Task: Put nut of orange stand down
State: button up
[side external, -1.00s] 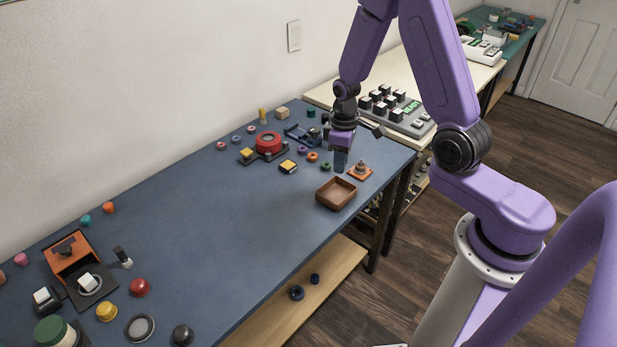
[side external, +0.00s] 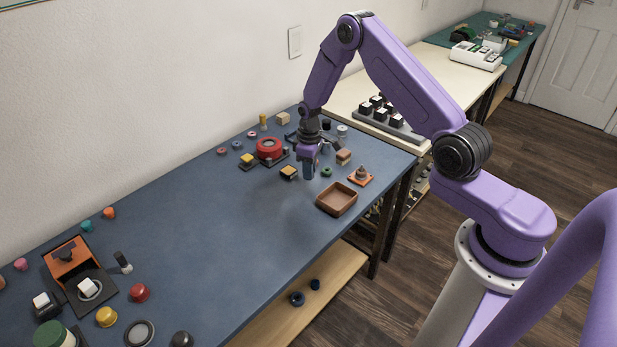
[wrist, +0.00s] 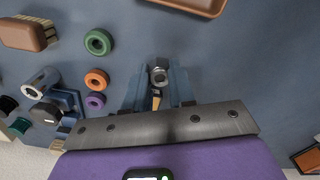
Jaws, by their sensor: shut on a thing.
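My gripper (side external: 309,173) is shut on a small silver-grey nut (wrist: 158,75), which sits between the fingertips in the wrist view. In the side view the fingers hide the nut. The gripper points down low over the blue table, left of the orange stand; I cannot tell whether the nut touches the table. The orange stand (side external: 360,176) has a square orange base with a grey, stepped piece on it. It stands near the table's right edge, apart from my gripper.
A brown tray (side external: 352,203) lies right of the gripper. A green ring (side external: 326,172) and a brush (side external: 343,157) are close by on the right. A yellow-topped black block (side external: 289,176) is just left, with a red round part (side external: 268,149) behind. The table's middle (side external: 215,220) is clear.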

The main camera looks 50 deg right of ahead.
aim_at(309, 186)
jog(key=shift+w+f, duration=0.2)
jog(key=shift+f, duration=1.65)
jog(key=shift+f, duration=0.15)
jog(key=o, duration=0.9)
